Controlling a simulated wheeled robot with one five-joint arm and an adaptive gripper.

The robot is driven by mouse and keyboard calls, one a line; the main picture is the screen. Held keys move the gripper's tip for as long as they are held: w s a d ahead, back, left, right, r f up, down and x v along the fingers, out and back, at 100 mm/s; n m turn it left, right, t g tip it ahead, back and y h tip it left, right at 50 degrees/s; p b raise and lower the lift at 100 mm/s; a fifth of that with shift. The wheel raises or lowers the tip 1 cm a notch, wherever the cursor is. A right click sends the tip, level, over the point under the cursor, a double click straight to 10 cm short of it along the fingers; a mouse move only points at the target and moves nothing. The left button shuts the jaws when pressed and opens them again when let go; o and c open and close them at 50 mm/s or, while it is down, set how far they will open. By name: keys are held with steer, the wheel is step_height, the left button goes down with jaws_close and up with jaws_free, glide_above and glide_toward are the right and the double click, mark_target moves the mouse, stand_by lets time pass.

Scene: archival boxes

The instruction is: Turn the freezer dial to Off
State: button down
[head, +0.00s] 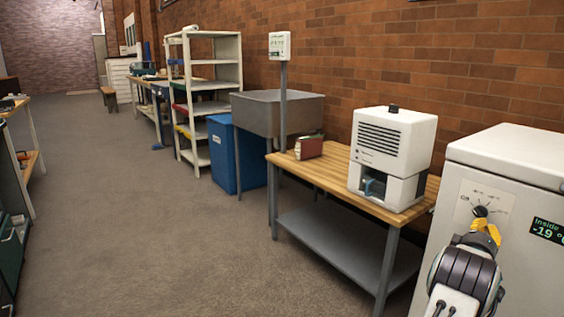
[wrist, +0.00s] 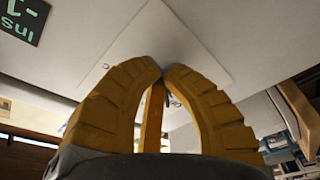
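The white chest freezer (head: 456,193) stands at the right edge of the head view. Its front has a pale dial plate (head: 497,195) with a black dial (head: 480,211) and printed marks around it. The marks are too small to read. My gripper (head: 487,226) is right in front of the plate, its yellow fingers just below the dial in the picture. In the wrist view the two ribbed fingers (wrist: 162,72) bow outward and their tips come together. The plate (wrist: 165,38) shows beyond them. The dial is hidden there, and I cannot tell whether the fingers touch it.
A dark display (head: 548,232) on the freezer reads "Inside -19". A sink (head: 270,113), blue bin (head: 225,155) and shelves (head: 215,85) are farther back.

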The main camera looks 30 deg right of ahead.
steer(key=shift+w+r, duration=0.45)
steer(key=shift+w, duration=0.1)
stand_by(1.1)
steer(key=shift+s+r, duration=0.3)
steer(key=shift+r, duration=0.1)
stand_by(0.8)
steer(key=shift+s+f, duration=0.3)
steer(key=shift+s, duration=0.05)
